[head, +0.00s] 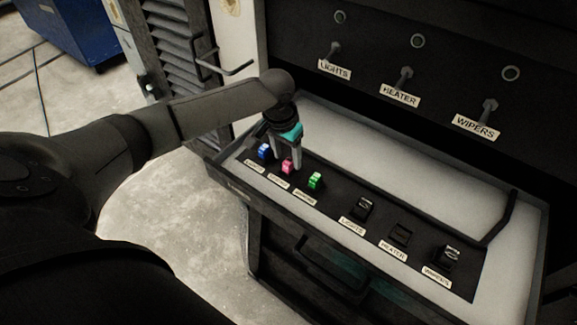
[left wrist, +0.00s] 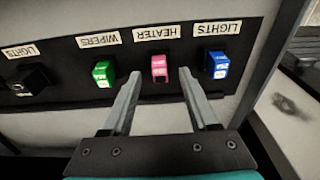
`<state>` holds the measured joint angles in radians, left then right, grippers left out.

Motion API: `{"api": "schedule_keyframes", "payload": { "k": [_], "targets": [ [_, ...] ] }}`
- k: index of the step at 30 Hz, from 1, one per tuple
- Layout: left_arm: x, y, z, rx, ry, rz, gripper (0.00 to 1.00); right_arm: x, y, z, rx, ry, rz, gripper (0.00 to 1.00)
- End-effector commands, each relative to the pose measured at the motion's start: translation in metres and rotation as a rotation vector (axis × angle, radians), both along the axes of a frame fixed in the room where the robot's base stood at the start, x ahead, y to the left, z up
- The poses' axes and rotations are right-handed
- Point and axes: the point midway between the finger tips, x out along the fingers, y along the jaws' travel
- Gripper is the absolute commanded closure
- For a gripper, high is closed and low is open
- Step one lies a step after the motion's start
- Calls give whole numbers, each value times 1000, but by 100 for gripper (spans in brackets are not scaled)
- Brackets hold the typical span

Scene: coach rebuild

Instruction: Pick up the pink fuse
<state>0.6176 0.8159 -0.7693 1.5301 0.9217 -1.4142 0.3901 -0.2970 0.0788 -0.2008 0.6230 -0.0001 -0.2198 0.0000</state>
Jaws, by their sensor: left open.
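The pink fuse (head: 288,167) stands on the black strip in the open drawer, between the blue fuse (head: 264,151) and the green fuse (head: 316,180). My left gripper (head: 287,166) is open, pointing down at the pink fuse. In the left wrist view the pink fuse (left wrist: 159,69) lies just beyond and between the two open fingertips (left wrist: 160,86), by the HEATER label. The blue fuse (left wrist: 217,64) is to its right and the green fuse (left wrist: 103,73) to its left there. I cannot tell the exact height of the fingertips. My right gripper is not in view.
The drawer (head: 525,290) also holds black sockets labelled LIGHTS (head: 362,207), HEATER (head: 400,234) and WIPERS (head: 447,257). A dark panel with several switches (head: 405,77) rises behind it. A slatted cabinet (head: 170,45) and blue box (head: 80,30) stand at the left.

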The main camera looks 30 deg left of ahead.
Motion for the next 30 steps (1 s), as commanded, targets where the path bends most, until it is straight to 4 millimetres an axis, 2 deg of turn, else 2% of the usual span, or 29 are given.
{"api": "schedule_keyframes", "payload": {
  "k": [1, 4, 12, 27, 30],
  "targets": [
    [1, 0, -8, 0, 0, 1, 40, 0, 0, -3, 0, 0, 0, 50],
    [3, 0, -16, 0, -1, -1, 40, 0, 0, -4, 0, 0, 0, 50],
    [3, 0, -17, 0, -2, -1, 41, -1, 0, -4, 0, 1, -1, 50],
    [3, 0, -16, 0, -2, -1, 97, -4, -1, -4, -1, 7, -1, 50],
    [3, 0, -16, 1, -2, -1, 100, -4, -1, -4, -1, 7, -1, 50]
  ]
}}
